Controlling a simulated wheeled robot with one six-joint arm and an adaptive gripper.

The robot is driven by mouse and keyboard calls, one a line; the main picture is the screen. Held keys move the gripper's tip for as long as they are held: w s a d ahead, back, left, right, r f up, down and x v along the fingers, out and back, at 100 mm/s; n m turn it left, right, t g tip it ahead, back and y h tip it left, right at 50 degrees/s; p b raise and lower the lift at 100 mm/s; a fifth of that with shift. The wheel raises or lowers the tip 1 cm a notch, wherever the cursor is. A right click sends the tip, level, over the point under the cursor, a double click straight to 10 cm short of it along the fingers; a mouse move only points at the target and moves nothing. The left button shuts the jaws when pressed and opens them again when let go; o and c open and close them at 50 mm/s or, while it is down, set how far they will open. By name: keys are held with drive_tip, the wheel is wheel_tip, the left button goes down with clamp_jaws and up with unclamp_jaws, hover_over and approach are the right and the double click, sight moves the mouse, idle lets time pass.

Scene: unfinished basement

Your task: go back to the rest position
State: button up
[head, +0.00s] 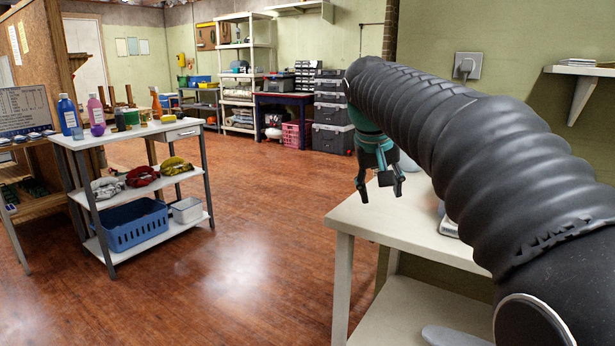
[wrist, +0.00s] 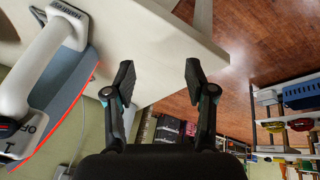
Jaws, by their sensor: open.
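My gripper (head: 380,190) hangs at the end of my black, ribbed arm in the head view, by the left edge of a white table (head: 372,215). Its fingers are apart with nothing between them. In the wrist view my gripper (wrist: 158,78) is also open and empty, and the table's edge (wrist: 180,45) runs behind the fingers. A device with a white handle (wrist: 38,65) and a blue-grey body lies on the table, left of the fingers and apart from them. My arm hides much of the table in the head view.
A cart (head: 125,137) with bottles on top and a blue basket (head: 135,226) below stands at left. Shelves (head: 238,75) and stacked dark cases (head: 332,125) stand at the back. The wooden floor (head: 255,235) between is clear. A wall shelf (head: 585,71) is at right.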

drive_tip(key=s+f+y, duration=0.1)
drive_tip(key=s+f, duration=0.5)
drive_tip(key=s, duration=0.3)
drive_tip(key=s+d+f+t, duration=0.1)
drive_tip(key=s+f, duration=0.5)
drive_tip(key=s, duration=0.3)
drive_tip(key=s+f+y, duration=0.1)
drive_tip(key=s+f, duration=0.6)
drive_tip(key=s, duration=0.3)
drive_tip(key=shift+d+t+y, duration=0.2)
drive_tip(key=shift+t+y, duration=0.1)
drive_tip(key=shift+f, duration=0.1)
